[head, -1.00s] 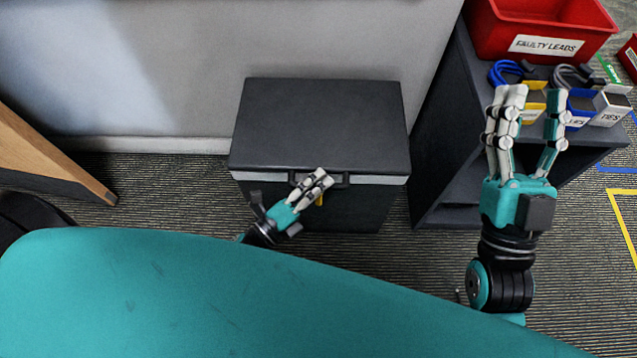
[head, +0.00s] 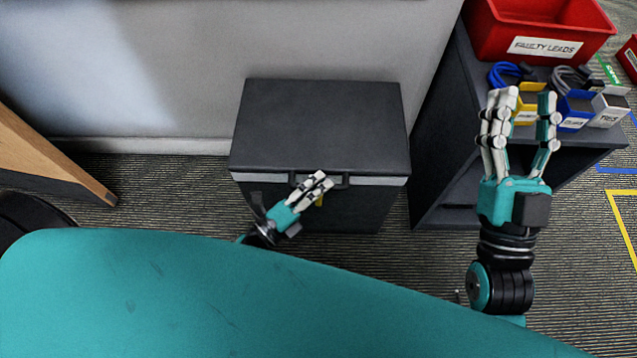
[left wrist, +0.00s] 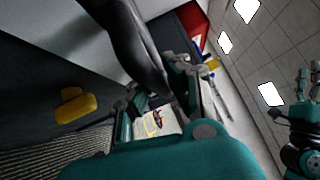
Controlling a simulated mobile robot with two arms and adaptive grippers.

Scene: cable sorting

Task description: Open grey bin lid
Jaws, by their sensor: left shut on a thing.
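The grey bin (head: 355,210) stands on the floor against the wall, with its dark flat lid (head: 320,125) down on it. A dark handle (head: 343,180) runs along the lid's front edge. My left gripper (head: 318,182) is at this handle and shut on it; the fingers hide part of it. In the left wrist view the dark curved handle (left wrist: 135,45) passes between the fingers of my left gripper (left wrist: 162,90). My right gripper (head: 522,98) is open and empty, with fingers apart, in front of the shelf at the right.
A dark shelf unit (head: 450,135) stands right of the bin. It bears a red bin (head: 545,45) labelled "FAULTY LEADS" and small yellow (head: 528,117), blue (head: 574,122) and white (head: 608,117) boxes. A wooden piece of furniture (head: 50,160) is at the left.

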